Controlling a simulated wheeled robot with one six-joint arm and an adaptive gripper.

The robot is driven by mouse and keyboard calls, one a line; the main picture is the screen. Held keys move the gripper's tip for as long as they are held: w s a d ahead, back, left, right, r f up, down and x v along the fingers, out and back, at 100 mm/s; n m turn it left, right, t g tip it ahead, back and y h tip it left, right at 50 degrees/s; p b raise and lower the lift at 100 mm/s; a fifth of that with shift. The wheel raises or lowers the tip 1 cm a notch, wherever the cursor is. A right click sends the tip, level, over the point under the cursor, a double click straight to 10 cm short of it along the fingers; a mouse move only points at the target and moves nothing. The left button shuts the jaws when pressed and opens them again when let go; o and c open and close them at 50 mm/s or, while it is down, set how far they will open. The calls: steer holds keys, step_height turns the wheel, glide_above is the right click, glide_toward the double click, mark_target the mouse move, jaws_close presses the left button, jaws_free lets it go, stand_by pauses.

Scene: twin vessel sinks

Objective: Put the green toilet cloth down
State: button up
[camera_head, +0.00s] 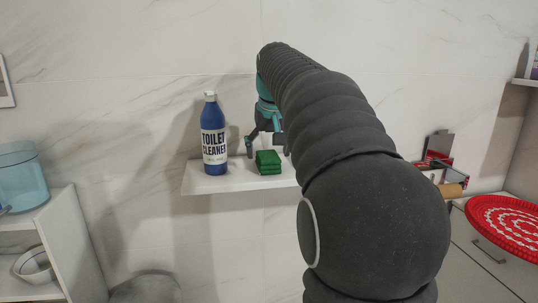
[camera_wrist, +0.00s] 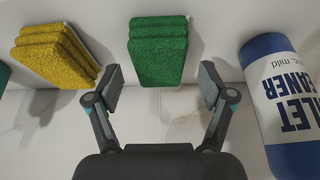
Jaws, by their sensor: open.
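The green toilet cloth (camera_head: 268,162) is a folded stack lying on a white wall shelf (camera_head: 230,186). In the wrist view the green cloth (camera_wrist: 158,50) sits centred ahead of my gripper (camera_wrist: 155,85), beyond the fingertips. My gripper (camera_head: 266,143) is open, with one finger to each side of the cloth's line and a gap on both sides. Nothing is held between the fingers. In the head view my arm hides the right part of the shelf and part of the gripper.
A blue toilet cleaner bottle (camera_head: 213,135) stands on the shelf left of the cloth; it also shows in the wrist view (camera_wrist: 285,105). A yellow folded cloth (camera_wrist: 55,55) lies on the other side. A red patterned round object (camera_head: 505,225) is at the far right.

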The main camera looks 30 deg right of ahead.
steer(key=v, duration=1)
steer(key=s+a+f+n, duration=0.1)
steer(key=s+a+f, duration=0.4)
steer(key=s+f, duration=0.3)
steer(key=s+a+f+n, duration=0.1)
steer(key=s+a+f, duration=0.4)
steer(key=f, duration=0.6)
steer(key=s+a+f+n+t+y, duration=0.1)
steer(key=s+a+f, duration=0.4)
steer(key=s+f, duration=0.4)
steer(key=shift+s+f, duration=0.35)
steer(key=shift+s, duration=0.5)
